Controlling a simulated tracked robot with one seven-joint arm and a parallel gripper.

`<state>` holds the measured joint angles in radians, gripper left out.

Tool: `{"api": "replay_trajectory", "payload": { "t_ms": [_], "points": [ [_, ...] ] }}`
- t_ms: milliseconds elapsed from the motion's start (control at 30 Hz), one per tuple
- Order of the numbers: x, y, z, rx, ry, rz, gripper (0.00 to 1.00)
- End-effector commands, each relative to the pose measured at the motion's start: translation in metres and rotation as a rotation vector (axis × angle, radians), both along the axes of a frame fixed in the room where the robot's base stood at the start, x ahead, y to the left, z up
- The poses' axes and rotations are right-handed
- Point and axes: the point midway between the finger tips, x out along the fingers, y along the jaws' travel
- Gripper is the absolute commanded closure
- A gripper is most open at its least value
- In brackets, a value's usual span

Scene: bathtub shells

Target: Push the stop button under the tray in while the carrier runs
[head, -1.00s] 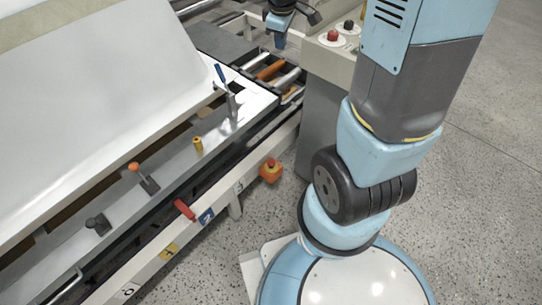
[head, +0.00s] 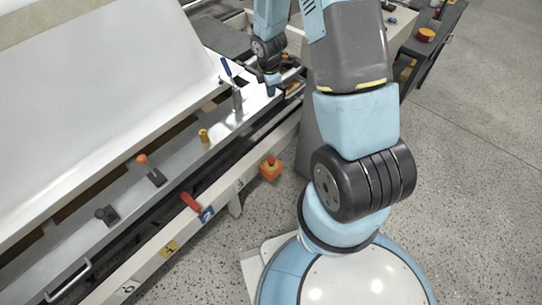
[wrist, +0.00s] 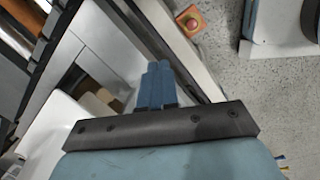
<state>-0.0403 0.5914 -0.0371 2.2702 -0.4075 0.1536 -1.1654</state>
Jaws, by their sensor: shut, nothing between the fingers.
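The stop button is a red mushroom cap (head: 270,160) on an orange box (head: 269,173) at the side of the rail, below the tray's edge. The cap seems to stand out from its box. It also shows in the wrist view as a red cap (wrist: 191,22) at the top. My gripper (head: 271,91) is above the tray's far right corner, higher in the picture than the button and clear of it. Its blue fingers (wrist: 158,70) are shut and empty. The tray (head: 172,180) on the carrier bears a large white shell (head: 100,110).
A blue-handled clamp (head: 228,75) stands near my gripper. A yellow peg (head: 204,136), an orange-knobbed lever (head: 150,170) and a red handle (head: 190,202) line the tray edge. Rail labels, including a blue one (head: 207,214), sit below.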

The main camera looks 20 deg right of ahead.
Motion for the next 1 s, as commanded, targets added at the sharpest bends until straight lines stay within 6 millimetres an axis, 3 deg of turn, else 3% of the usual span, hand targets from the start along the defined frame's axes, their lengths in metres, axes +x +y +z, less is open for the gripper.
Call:
{"api": "replay_trajectory", "payload": {
  "t_ms": [100, 600, 800, 1000],
  "points": [
    [-0.003, 0.002, -0.033, -0.001, 0.03, 0.078, 1.0],
    [-0.033, 0.012, -0.159, 0.024, 0.133, 0.412, 1.0],
    [-0.044, 0.014, -0.188, 0.038, 0.151, 0.493, 1.0],
    [-0.048, 0.015, -0.197, 0.042, 0.158, 0.519, 1.0]
  ]
}}
